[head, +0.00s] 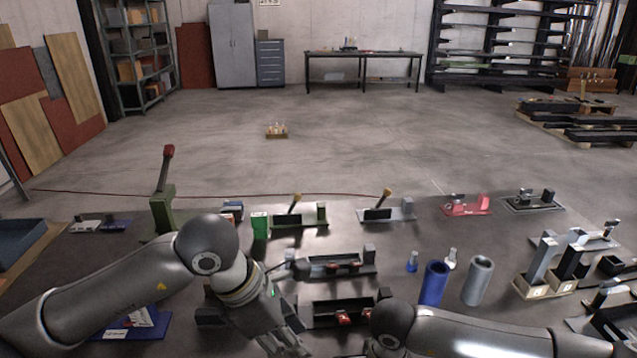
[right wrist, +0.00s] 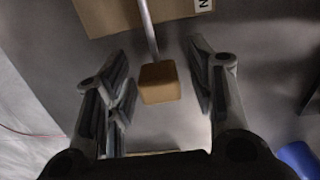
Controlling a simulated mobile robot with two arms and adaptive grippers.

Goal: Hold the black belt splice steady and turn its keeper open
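Two black fixtures lie in the middle of the work surface in the head view: a front one (head: 318,311) with red parts inside, and one behind it (head: 340,260) with a red strip. I cannot tell which is the black belt splice. My left gripper (head: 283,343) points down beside the front fixture's left end; its fingertips are unclear at the bottom edge. My right gripper is not distinguishable in the head view. In the right wrist view my right gripper (right wrist: 160,72) is open, with a tan block (right wrist: 160,84) on a grey rod showing between its fingers, apparently not gripped.
Behind stand wooden-knobbed lever fixtures (head: 300,220) (head: 388,213) and a green block (head: 260,226). To the right are a blue cylinder (head: 434,283), a grey cylinder (head: 477,281) and a red fixture (head: 466,207). A green lever stand (head: 162,208) rises at left.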

